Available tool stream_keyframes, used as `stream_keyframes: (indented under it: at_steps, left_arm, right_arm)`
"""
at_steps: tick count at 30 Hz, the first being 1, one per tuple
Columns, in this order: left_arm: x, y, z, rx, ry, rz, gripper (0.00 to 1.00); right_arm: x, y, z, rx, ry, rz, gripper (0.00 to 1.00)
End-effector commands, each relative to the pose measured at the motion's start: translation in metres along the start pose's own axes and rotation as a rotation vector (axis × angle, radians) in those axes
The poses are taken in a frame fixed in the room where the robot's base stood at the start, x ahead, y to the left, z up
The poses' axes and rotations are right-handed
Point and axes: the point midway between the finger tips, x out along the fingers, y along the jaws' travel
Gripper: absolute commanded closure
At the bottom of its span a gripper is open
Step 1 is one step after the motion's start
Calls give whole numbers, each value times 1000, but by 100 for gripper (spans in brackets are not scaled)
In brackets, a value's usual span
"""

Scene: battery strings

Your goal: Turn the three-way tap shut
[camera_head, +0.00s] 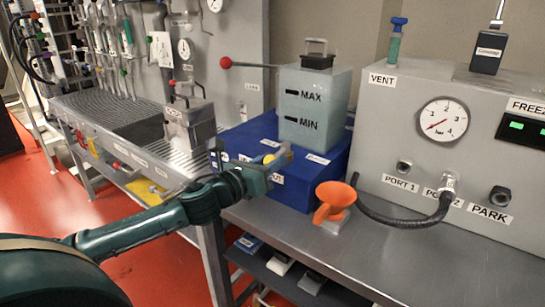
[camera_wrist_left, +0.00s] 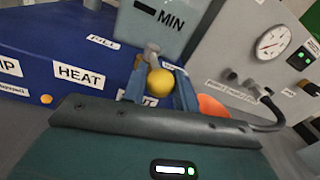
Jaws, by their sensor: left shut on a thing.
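The three-way tap shows in the left wrist view as a small grey metal body (camera_wrist_left: 152,53) with a yellow ball knob (camera_wrist_left: 160,80), at the front of the blue unit below the tank. In the head view the yellow knob (camera_head: 268,158) is small and partly hidden by my gripper. My left gripper (camera_head: 278,162) is shut on the yellow knob, with its two blue fingers on either side of it. Labels around the tap include FILL (camera_wrist_left: 102,41) and one ending in UT (camera_wrist_left: 150,101), partly covered by a finger. My right gripper is not in view.
The blue unit (camera_head: 240,140) carries a translucent MAX/MIN tank (camera_head: 315,108). An orange funnel-like piece (camera_head: 335,200) stands close right of my gripper. A black hose (camera_head: 400,220) runs to the grey gauge box (camera_head: 390,120). The front right bench (camera_head: 400,260) is clear.

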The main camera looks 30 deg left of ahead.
Motion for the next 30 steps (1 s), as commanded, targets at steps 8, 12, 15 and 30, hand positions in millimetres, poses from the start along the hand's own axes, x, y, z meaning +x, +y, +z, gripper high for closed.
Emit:
stream_keyframes:
  at_steps: [8, 12, 15, 30]
  left_arm:
    - [-1, 8, 0, 3, 21, -103, 100]
    - [-1, 9, 1, 3, 24, -124, 100]
    - [-1, 9, 1, 2, 24, -131, 100]
    - [-1, 9, 2, 2, 23, -132, 58]
  right_arm:
    - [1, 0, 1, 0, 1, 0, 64]
    - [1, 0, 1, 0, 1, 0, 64]
    - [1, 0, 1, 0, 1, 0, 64]
    - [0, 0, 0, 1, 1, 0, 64]
